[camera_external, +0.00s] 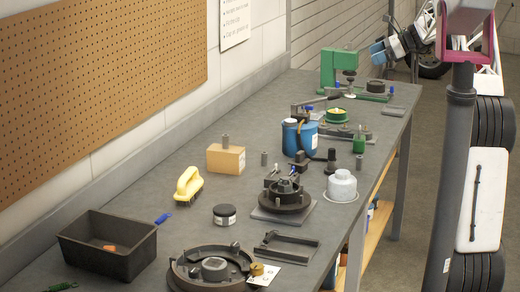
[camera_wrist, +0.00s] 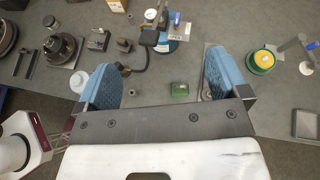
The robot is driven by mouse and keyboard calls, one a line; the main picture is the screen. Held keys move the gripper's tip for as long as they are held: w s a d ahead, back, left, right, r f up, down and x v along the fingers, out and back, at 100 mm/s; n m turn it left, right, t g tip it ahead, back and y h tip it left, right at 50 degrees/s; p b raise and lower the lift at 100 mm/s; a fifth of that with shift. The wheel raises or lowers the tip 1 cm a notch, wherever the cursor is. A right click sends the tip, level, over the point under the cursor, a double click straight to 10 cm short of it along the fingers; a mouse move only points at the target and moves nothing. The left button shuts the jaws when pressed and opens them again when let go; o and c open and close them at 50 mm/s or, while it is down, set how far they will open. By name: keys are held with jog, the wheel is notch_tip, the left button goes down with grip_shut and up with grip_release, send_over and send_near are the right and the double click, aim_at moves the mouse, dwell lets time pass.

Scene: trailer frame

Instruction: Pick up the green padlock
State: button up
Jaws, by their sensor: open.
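The green padlock (camera_external: 358,145) stands near the right edge of the grey workbench, right of a blue can. In the wrist view the padlock (camera_wrist: 179,90) shows as a small green block between my fingers and beyond them, with clear space on both sides. My gripper (camera_external: 380,50) is raised above the far end of the bench, well away from the padlock. Its blue-padded fingers are spread wide and empty, as the wrist view also shows (camera_wrist: 160,60). Nothing hides the padlock's body, but its shackle is hard to make out.
The blue can (camera_external: 300,138), a green-yellow tin (camera_external: 337,116) and a black-based fixture (camera_external: 285,195) stand near the padlock. A white jar (camera_external: 341,186) stands nearer the camera. A green press (camera_external: 336,70) is at the far end. A black bin (camera_external: 108,262) is at front left.

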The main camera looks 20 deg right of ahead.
jog(key=w+d+f+m, duration=0.1)
jog(key=w+d+f, duration=0.2)
jog(key=d, duration=0.1)
send_near(357, 143)
jog(key=shift+t, duration=0.4)
jog(key=w+f, duration=0.2)
jog(key=w, duration=0.1)
jog(key=shift+w+f, duration=0.15)
jog(key=shift+f, duration=0.25)
jog(key=shift+x, duration=1.3)
jog(key=shift+a, duration=0.1)
jog(key=shift+x, duration=2.55)
jog(key=shift+r, duration=0.15)
